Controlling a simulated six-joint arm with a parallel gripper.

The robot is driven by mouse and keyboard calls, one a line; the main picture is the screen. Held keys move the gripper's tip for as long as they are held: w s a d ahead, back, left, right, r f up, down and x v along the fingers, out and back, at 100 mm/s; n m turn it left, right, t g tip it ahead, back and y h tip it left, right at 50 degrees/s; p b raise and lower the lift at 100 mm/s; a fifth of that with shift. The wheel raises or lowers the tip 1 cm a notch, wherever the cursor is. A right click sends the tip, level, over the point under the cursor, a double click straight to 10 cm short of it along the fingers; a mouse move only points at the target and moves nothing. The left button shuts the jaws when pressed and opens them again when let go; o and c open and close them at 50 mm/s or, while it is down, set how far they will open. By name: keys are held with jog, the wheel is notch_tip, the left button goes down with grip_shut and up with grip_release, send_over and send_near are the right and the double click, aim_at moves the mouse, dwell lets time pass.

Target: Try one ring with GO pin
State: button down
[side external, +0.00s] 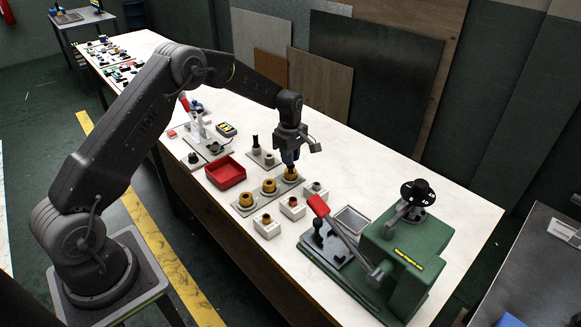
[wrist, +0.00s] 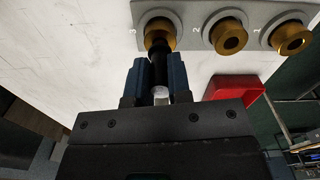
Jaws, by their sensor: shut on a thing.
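My gripper (side external: 290,158) points down over the far end of the ring plate (side external: 237,207), and it also shows in the wrist view (wrist: 160,80). It is shut on a dark pin (wrist: 158,65) with a pale end, held between its blue fingers. The pin's black end overlaps the nearest brass ring (wrist: 158,28) in the wrist view; I cannot tell how far it is inside. That ring also shows below the gripper (side external: 291,175). Two other brass rings (side external: 269,186) (side external: 245,199) sit on the same plate. A pin stand (side external: 264,158) behind holds a black upright pin (side external: 256,142).
A red tray (side external: 225,172) lies left of the plate. Several white blocks (side external: 267,228) with rings or parts stand in front. A green press (side external: 405,245) with a red-handled lever is at the right. The table's far right (side external: 455,205) is clear.

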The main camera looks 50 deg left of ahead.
jog(key=shift+r, duration=2)
